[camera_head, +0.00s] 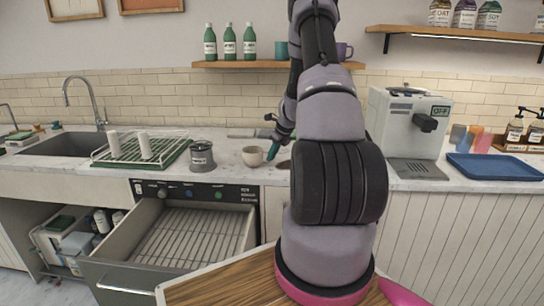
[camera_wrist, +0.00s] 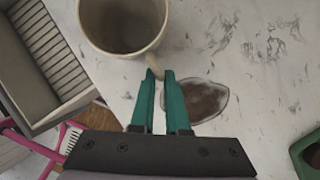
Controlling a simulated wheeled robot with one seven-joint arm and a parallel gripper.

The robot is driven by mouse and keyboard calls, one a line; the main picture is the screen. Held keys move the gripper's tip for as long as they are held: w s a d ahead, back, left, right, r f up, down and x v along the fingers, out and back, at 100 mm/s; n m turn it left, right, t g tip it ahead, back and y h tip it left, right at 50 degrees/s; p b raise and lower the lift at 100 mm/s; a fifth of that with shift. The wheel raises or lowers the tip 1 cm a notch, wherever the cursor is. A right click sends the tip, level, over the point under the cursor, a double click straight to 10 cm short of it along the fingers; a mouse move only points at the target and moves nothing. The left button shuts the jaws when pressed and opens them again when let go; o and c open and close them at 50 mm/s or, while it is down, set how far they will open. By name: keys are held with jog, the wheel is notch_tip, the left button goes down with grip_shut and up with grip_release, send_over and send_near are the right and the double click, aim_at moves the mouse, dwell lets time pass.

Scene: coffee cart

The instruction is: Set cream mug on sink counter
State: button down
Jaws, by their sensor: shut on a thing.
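The cream mug (camera_head: 252,157) is upright at the front of the marble sink counter (camera_head: 225,149), right of the grey canister. In the wrist view the mug (camera_wrist: 124,22) is at the top, its open mouth toward the camera and its inside looking empty. My gripper (camera_head: 271,152) reaches down at the mug's right side. In the wrist view the green fingers of my gripper (camera_wrist: 160,76) are close together on the mug's handle. I cannot tell whether the mug's base touches the counter.
A brown spill (camera_wrist: 205,100) lies on the counter beside my fingers. A grey canister (camera_head: 202,156) and a drying rack (camera_head: 140,150) stand left of the mug. An open drawer (camera_head: 180,240) juts out below. The coffee machine (camera_head: 408,125) stands right.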

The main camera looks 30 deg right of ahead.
jog(key=c, duration=1.3)
grip_release()
jog(key=shift+f, duration=0.15)
jog(key=o, duration=0.4)
